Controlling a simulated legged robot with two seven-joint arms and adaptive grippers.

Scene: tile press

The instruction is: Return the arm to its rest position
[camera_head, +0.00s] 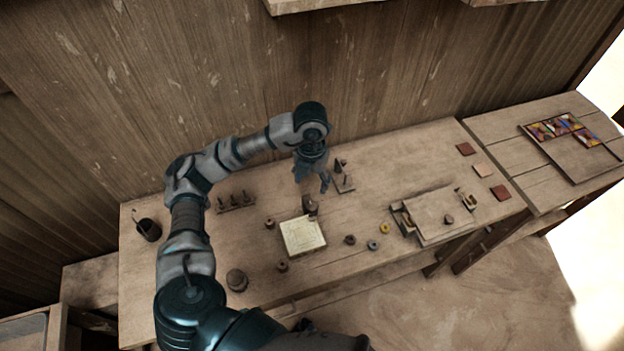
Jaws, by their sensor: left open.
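My left arm comes in from the lower left and arches over the workbench (372,270). Its gripper (316,188) points down above the back middle of the bench, open, with nothing seen between its fingers. A small dark upright piece on a wooden base (344,184) stands just right of the fingers; I cannot tell whether they touch it. A pale square tile or board (303,236) lies in front of the gripper, with a dark block (310,205) at its back edge. My right gripper is not in view.
A wooden press-like fixture (438,214) stands at the right. Small round pots, rings and a rack of pegs (236,203) are scattered about. A dark cup (148,229) is at the left. Flat tiles (465,149) lie at right. A side table (500,130) holds a coloured mosaic tray (576,160).

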